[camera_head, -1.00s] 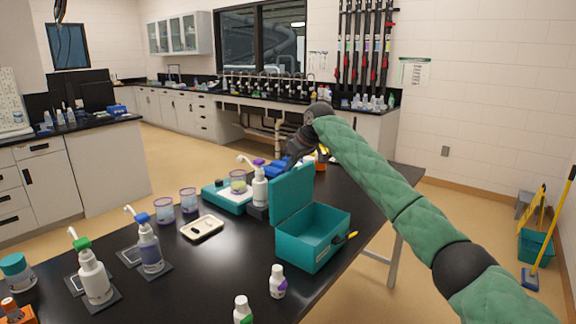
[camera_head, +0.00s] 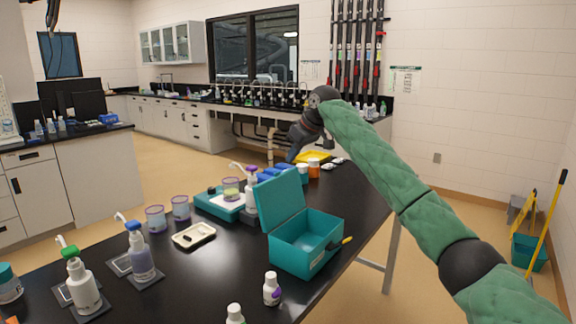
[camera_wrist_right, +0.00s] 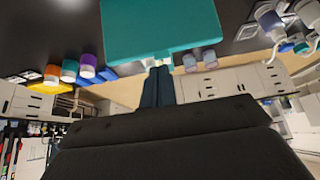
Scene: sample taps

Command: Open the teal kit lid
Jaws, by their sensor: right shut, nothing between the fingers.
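The teal kit (camera_head: 306,246) stands on the black bench. Its teal lid (camera_head: 283,203) stands up, open, at the box's left-back side, and the inside of the box shows. A yellow handle sticks out at its right side. My right gripper (camera_head: 291,157) is beyond and above the lid, apart from it, pointing down. In the right wrist view its fingers (camera_wrist_right: 158,86) are shut and empty, with a teal surface (camera_wrist_right: 160,25), likely the lid, ahead of them. My left gripper is not in view.
A white pump bottle (camera_head: 251,194) and a teal scale (camera_head: 217,205) stand left of the lid. An orange bottle (camera_head: 314,168) and a yellow tray (camera_head: 314,157) lie beyond. A small white bottle (camera_head: 272,290) stands in front. A cream tray (camera_head: 193,235) lies left.

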